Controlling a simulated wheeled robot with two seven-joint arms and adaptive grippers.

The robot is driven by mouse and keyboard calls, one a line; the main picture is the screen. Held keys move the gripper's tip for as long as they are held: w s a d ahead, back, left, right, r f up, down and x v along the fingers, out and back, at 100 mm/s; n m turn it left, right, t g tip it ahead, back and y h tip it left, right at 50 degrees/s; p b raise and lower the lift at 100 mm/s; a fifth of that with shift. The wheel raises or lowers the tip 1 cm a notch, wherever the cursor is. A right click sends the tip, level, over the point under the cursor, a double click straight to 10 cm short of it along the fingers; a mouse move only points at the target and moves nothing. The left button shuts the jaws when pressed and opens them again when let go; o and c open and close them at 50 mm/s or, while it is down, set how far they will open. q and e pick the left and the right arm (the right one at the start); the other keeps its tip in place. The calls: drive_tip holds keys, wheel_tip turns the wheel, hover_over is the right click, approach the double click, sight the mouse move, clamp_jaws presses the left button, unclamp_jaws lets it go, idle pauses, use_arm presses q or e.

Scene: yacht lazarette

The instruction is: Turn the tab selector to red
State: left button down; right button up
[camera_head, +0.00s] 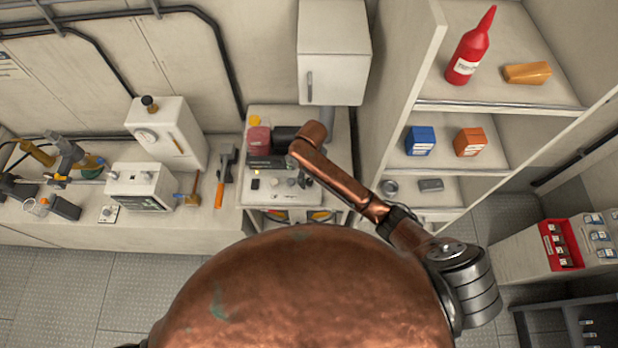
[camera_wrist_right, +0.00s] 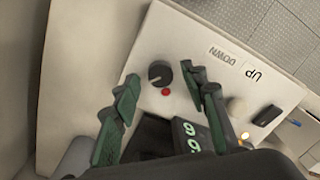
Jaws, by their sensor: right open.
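The likely tab selector is a round black knob (camera_wrist_right: 160,73) on a pale panel (camera_wrist_right: 205,50) in the right wrist view. A small red dot (camera_wrist_right: 166,92) is on the panel beside it. My right gripper (camera_wrist_right: 162,84) is open, with its green fingers on either side of the knob and no clear contact. I cannot make out clearly where the knob points. In the head view, my copper right arm reaches over the counter unit (camera_head: 258,198) and hides part of it; the fingers are hard to make out there. My left gripper is not in view.
The panel also has a digital display (camera_wrist_right: 190,135), a pale knob (camera_wrist_right: 235,107), a black switch (camera_wrist_right: 267,115) and UP and DOWN labels. A white cabinet (camera_head: 335,55) hangs above the unit. Shelves (camera_head: 500,107) with bottle and boxes stand right; an orange-handled tool (camera_head: 220,190) lies left.

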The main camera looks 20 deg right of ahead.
drive_tip(key=shift+f, duration=0.3)
clamp_jaws()
idle(0.4)
